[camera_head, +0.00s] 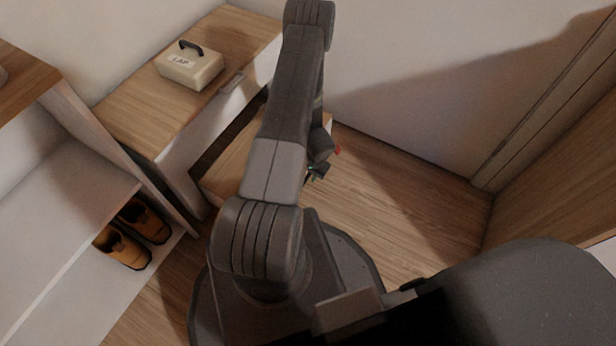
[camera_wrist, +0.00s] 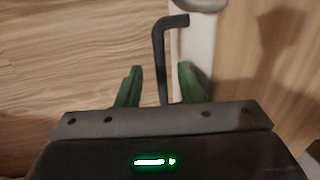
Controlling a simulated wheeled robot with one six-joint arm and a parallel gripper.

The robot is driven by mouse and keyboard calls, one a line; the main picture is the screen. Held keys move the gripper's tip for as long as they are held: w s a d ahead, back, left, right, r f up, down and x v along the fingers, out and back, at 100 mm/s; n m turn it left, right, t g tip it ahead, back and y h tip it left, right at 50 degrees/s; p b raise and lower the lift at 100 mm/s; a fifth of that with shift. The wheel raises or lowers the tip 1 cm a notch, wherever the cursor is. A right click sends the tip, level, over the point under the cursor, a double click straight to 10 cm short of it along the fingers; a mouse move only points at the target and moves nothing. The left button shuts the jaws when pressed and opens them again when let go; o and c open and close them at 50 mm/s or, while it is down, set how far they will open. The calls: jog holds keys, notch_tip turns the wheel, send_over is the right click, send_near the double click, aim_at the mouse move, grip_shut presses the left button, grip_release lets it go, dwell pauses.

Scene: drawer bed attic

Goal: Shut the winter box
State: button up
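My gripper (camera_wrist: 158,85) is open in the wrist view, with its two green fingers apart. A dark bent bar handle (camera_wrist: 162,60) stands between the fingers, with a gap to each side. The handle joins a white front edge (camera_wrist: 200,45). In the head view my gripper (camera_head: 317,174) is low, right of my arm, and its fingers are small there. A wood-coloured pulled-out drawer or box (camera_head: 228,168) shows beneath the bed-like cabinet, partly hidden by my arm. I cannot read any "winter" label.
A cream case labelled LAP (camera_head: 190,68) with a black handle sits on the cabinet's wooden top (camera_head: 140,115). The cabinet's white front has another handle (camera_head: 232,82). Orange-brown shoes (camera_head: 125,248) stand in the white shelf unit (camera_head: 70,210) at left. Wooden floor (camera_head: 385,205) is clear at right.

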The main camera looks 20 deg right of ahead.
jog(key=shift+w+a+f, duration=0.1)
jog(key=shift+f, duration=0.65)
grip_shut()
